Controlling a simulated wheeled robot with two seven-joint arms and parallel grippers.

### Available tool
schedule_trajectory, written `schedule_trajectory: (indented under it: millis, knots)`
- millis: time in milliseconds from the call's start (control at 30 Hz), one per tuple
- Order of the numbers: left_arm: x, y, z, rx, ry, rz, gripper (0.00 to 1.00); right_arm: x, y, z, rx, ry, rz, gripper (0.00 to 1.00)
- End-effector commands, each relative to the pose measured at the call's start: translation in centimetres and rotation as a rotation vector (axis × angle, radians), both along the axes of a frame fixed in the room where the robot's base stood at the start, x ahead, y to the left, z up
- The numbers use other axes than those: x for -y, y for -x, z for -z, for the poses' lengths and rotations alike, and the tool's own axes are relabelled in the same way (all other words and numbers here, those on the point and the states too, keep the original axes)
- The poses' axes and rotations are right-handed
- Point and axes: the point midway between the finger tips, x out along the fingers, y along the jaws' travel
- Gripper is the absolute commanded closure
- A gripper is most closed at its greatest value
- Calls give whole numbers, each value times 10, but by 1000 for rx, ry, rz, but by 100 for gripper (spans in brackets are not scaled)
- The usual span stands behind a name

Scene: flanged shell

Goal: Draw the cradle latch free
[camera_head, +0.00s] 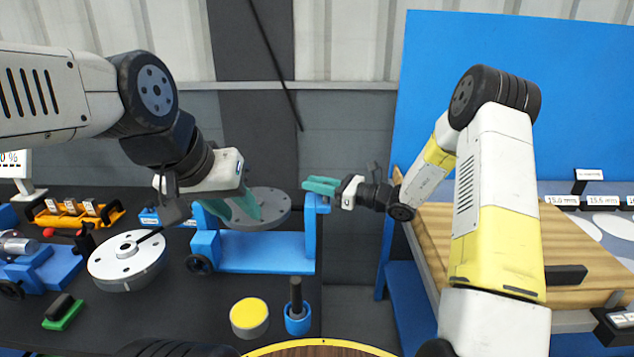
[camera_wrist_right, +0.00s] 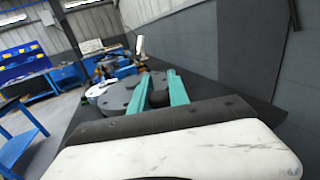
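A blue cradle (camera_head: 265,252) stands on the dark bench, with a round grey flanged part (camera_head: 270,203) at its top. A black round knob (camera_head: 200,264) sits low on the cradle's left end; I cannot tell for sure whether it is the latch. My left gripper (camera_head: 246,208), with teal fingers, hangs in front of the grey part and hides some of it; its finger gap is unclear. My right gripper (camera_head: 320,186) points left at the top of the cradle's right post. In the right wrist view its teal fingers (camera_wrist_right: 158,92) stand apart, with the grey part (camera_wrist_right: 116,94) beyond.
A light grey flanged disc (camera_head: 127,262) lies left of the cradle. A yellow-topped cylinder (camera_head: 249,317) and a blue holder with a black pin (camera_head: 297,316) stand in front. A green block (camera_head: 63,314) lies at left. A wooden-topped bench (camera_head: 575,265) is at right.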

Motion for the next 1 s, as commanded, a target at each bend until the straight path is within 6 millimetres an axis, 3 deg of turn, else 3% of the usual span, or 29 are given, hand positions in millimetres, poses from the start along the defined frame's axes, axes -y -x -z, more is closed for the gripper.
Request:
schedule_trajectory:
  millis: [33, 100, 467, 800, 1000]
  knots:
    - [0, 0, 0, 0, 0, 0, 64, 3, -4, -1, 4, 2, 11, 71]
    - [0, 0, 0, 0, 0, 0, 64, 3, -4, -1, 4, 2, 10, 57]
    - [0, 0, 0, 0, 0, 0, 64, 4, -1, -1, 2, 1, 6, 56]
    - [0, 0, 0, 0, 0, 0, 64, 53, 17, -1, 3, 1, 11, 56]
    - [0, 0, 0, 0, 0, 0, 64, 71, 26, 0, 1, 2, 8, 56]
